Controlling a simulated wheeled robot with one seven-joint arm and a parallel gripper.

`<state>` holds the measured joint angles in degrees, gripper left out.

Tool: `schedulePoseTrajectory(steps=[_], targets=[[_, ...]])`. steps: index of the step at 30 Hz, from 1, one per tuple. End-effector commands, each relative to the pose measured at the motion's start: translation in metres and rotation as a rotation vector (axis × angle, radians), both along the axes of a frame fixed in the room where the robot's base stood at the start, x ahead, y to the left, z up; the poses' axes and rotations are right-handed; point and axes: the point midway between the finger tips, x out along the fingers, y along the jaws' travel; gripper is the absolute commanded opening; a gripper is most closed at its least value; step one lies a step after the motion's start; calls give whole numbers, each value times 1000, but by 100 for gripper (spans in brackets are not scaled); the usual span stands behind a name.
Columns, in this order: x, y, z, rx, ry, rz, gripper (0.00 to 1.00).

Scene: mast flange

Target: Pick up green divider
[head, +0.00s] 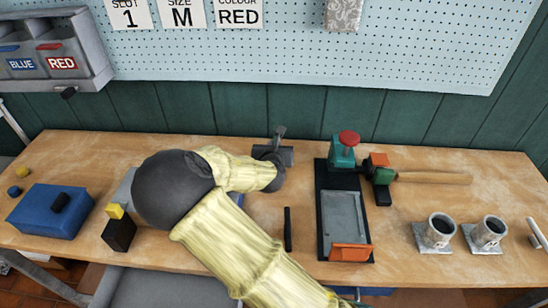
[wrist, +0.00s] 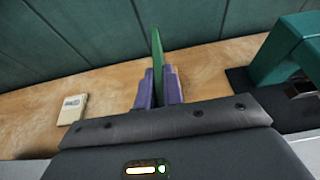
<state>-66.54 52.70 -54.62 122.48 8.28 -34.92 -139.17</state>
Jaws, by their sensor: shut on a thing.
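The green divider (wrist: 157,48) is a thin upright plate in the wrist view, held between the two purple fingers of my gripper (wrist: 158,78). My gripper is shut on it. The divider's top stands up past the fingertips, against the green wall behind. In the head view my gripper (head: 273,150) is over the back of the wooden bench, left of the black fixture. I cannot make out the divider there. Whether its lower edge touches the bench cannot be told.
A black fixture (head: 324,215) with a teal block and red knob (head: 348,138) stands to the right. A blue box (head: 50,210) is at left; a small pale card (wrist: 71,109) lies on the bench.

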Motion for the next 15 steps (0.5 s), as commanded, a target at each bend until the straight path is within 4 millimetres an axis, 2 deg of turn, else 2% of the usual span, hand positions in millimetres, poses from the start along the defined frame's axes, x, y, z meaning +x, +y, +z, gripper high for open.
schedulePoseTrajectory(steps=[3,6,15], targets=[[0,1,17,2,-1,1,0],[0,0,22,1,-1,0,0],[0,0,23,0,0,0,0]])
